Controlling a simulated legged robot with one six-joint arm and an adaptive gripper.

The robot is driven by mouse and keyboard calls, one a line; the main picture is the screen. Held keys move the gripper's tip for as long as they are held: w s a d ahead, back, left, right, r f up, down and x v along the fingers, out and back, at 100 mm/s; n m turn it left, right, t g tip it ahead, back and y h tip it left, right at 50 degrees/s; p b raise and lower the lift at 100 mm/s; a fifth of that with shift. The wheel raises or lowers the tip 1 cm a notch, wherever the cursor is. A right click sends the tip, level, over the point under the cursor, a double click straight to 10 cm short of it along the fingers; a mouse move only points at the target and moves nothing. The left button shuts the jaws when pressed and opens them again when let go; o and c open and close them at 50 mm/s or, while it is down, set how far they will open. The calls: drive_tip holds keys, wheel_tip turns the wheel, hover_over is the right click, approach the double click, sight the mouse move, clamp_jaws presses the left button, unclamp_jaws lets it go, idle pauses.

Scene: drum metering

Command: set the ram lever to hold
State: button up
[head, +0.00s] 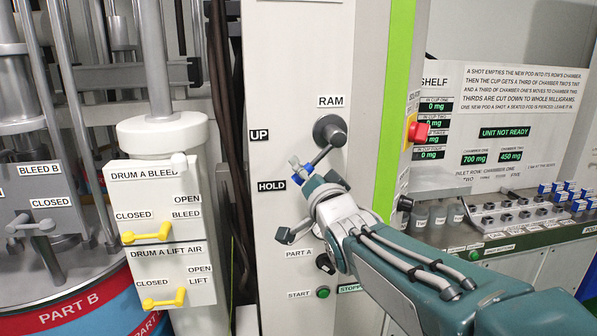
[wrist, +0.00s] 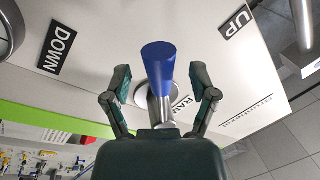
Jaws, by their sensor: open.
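The ram lever's round grey hub (head: 330,131) sits on the white panel under the RAM sign. Its arm slants down and left toward the HOLD label (head: 272,186), with its outer end partly hidden by my gripper (head: 294,206). In the wrist view the lever's blue handle (wrist: 158,62) points at the camera, between the two fingers of my gripper (wrist: 160,84). The fingers are open, with a gap on each side of the handle. The UP label (head: 259,135) is clear. The DOWN label (wrist: 57,48) shows only in the wrist view.
Below the lever are a PART A knob (head: 325,263) and a green start button (head: 323,292), close under my arm. Yellow drum valve handles (head: 146,233) stand at the left.

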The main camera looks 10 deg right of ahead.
drive_tip(key=s+d+f, duration=0.1)
drive_tip(key=s, duration=1)
drive_tip(key=shift+s+d+f, duration=0.2)
drive_tip(key=shift+d+f, duration=0.1)
drive_tip(key=shift+f, duration=0.05)
drive_tip(key=s+d+f+n+g+h, duration=0.1)
drive_tip(key=s+d+f+g+h, duration=0.15)
drive_tip(key=f, duration=0.25)
drive_tip(key=s+d+f+n+g+h, duration=0.1)
drive_tip(key=s+f+g+h, duration=0.1)
drive_tip(key=f+g, duration=0.3)
drive_tip(key=s+a+f+n+g+y, duration=0.1)
drive_tip(key=s+a+f+n+g, duration=0.1)
drive_tip(key=s+f+n+g, duration=0.3)
drive_tip(key=s+f+g, duration=0.1)
drive_tip(key=s+f, duration=0.2)
drive_tip(key=s, duration=0.3)
drive_tip(key=shift+s+f+y, duration=0.15)
drive_tip(key=shift+f+y, duration=0.2)
drive_tip(key=shift+f, duration=0.05)
idle(1.2)
